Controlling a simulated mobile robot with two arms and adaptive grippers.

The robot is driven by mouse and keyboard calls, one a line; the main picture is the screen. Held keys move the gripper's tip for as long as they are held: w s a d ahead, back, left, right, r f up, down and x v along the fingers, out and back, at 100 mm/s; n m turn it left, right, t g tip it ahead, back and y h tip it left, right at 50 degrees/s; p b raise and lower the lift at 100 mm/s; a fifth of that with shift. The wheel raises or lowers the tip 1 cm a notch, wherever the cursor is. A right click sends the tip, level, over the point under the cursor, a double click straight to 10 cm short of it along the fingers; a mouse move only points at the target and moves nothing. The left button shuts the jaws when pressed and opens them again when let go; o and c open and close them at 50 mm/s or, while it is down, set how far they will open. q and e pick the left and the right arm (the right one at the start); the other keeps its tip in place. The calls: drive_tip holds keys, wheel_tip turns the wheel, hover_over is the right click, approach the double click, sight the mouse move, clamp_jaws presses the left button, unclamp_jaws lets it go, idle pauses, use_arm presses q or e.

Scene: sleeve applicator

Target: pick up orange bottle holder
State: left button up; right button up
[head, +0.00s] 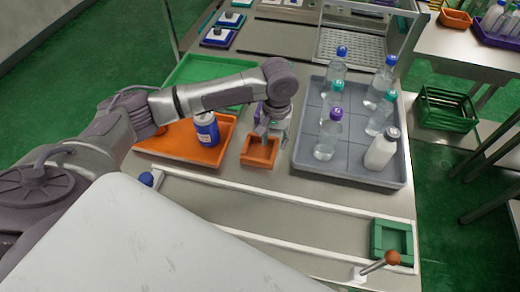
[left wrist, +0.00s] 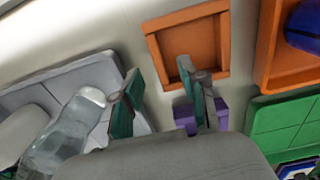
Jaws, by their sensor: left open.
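The orange bottle holder (head: 258,163) is a small, square, open frame standing empty on the table between the orange tray and the grey tray. It also shows at the top of the left wrist view (left wrist: 156,60). My left gripper (head: 265,132) is over the holder's far side in the head view. In the left wrist view its two fingers (left wrist: 160,95) are spread apart with nothing between them. One fingertip overlaps the holder's near rim in that view; I cannot tell whether it touches. My right gripper is not in view.
The orange tray (head: 170,153) holds a blue-and-white container (head: 207,130). The grey tray (head: 345,178) holds several bottles. A purple block (left wrist: 186,118) lies beside the holder, partly behind a finger. A green holder (head: 391,241) sits at the right end of the white rails.

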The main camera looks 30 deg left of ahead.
sight(274, 150)
use_arm(q)
drive_tip(key=shift+d+f, duration=0.1)
drive_tip(key=shift+f, duration=1.9)
drive_tip(key=shift+r, duration=0.1)
clamp_jaws()
